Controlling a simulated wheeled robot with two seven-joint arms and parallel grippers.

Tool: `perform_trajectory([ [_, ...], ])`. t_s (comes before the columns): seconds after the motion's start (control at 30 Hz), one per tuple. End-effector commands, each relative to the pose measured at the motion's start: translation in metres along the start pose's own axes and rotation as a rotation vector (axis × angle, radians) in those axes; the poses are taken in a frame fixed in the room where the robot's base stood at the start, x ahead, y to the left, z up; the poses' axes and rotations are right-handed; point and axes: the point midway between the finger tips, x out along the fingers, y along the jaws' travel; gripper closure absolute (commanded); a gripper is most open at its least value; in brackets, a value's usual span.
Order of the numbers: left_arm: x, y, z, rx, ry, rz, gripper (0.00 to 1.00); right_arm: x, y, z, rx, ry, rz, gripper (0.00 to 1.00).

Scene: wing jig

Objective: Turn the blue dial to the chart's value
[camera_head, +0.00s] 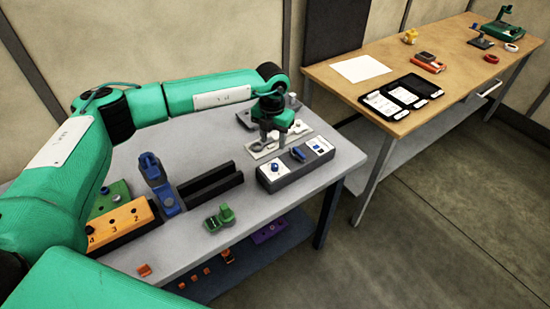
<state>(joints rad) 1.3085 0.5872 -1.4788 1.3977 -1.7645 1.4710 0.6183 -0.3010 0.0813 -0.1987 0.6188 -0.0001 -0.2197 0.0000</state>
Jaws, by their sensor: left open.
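A grey control box (288,177) sits near the right end of the grey table. It has a blue knob (298,154) near its middle and a smaller blue knob (275,167) on a white panel at its left. I cannot tell for sure which is the blue dial. A white label (320,147) with a small blue mark is at its right end; its print is too small to read. My left gripper (272,143) points down, open and empty, just behind the box and over a pale plate (262,152). My right gripper is not in view.
A blue clamp-like stand (157,180), black rails (210,183), an orange numbered block (122,224) and a small green part (220,218) share the table. A wooden bench (455,60) at the right holds a blank-looking sheet (360,69) and black trays (402,97). Floor between them is clear.

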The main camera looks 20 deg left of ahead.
Motion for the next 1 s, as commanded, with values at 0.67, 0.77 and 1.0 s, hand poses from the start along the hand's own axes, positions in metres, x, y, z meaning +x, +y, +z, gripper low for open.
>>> perform_trajectory([
  [0.67, 0.107, -0.002, 0.000, 0.000, 0.001, -0.003, 0.55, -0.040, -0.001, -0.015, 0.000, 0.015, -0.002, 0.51],
  [0.77, 0.109, -0.001, 0.000, 0.000, 0.000, -0.003, 0.55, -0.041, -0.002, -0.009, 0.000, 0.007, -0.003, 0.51],
  [1.0, 0.109, -0.001, 0.000, 0.001, 0.000, -0.003, 0.65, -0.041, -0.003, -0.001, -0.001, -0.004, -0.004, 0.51],
])
